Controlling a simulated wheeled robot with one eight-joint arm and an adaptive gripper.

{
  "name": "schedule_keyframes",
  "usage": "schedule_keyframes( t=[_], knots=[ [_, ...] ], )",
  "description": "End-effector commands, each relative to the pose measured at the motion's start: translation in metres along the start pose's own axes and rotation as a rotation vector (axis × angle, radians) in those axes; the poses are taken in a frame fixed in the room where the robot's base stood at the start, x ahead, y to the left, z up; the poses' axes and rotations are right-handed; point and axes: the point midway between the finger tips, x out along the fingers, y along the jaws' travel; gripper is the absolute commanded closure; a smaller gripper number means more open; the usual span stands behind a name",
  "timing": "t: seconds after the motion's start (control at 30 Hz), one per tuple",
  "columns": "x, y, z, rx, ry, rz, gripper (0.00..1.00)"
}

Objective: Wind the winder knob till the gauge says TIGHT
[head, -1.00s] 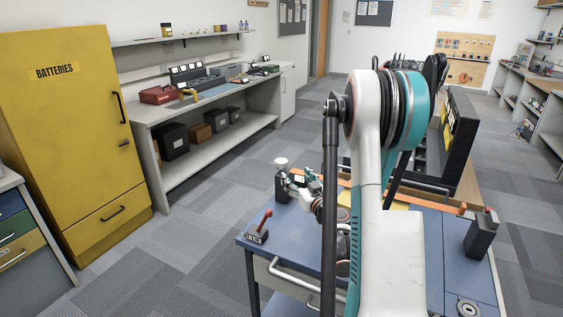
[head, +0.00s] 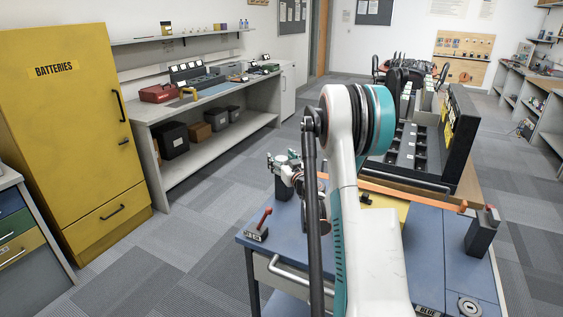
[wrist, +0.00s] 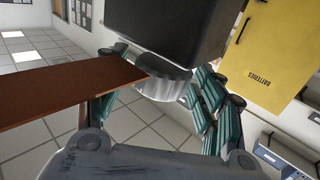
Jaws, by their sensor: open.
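The winder knob (wrist: 166,88) is a silver ribbed cylinder against a dark block (wrist: 172,28) in the wrist view. In the head view the dark post (head: 281,188) stands at the blue cart's far left corner, its knob largely hidden by my gripper (head: 282,163). My gripper (wrist: 160,78) is open, with teal fingers on both sides of the knob; I cannot tell whether they touch it. An orange strap (head: 400,194) runs across the cart and shows as a brown-orange band in the wrist view (wrist: 70,90). I cannot make out a gauge reading.
The blue cart top (head: 422,245) carries a small red lever (head: 262,224) at left and a dark post with a red top (head: 481,236) at right. A black rack (head: 440,140) stands behind. A yellow batteries cabinet (head: 75,140) and open carpet lie left.

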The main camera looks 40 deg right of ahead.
Motion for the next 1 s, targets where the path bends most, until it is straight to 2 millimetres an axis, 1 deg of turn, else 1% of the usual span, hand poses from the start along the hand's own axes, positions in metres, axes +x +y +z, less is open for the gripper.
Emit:
schedule_keyframes(
  t=[0.23, 0.43, 0.67, 1.0],
  knots=[
    [0.0006, 0.0001, -0.0003, 0.0, 0.0, 0.0, 0.38],
    [0.0005, 0.0001, -0.0002, 0.0, 0.0, 0.0, 0.83],
    [0.0008, -0.0008, -0.0002, 0.0, 0.0, 0.011, 0.83],
    [0.0019, -0.0018, 0.0006, 0.0, -0.003, 0.198, 0.83]
  ],
)
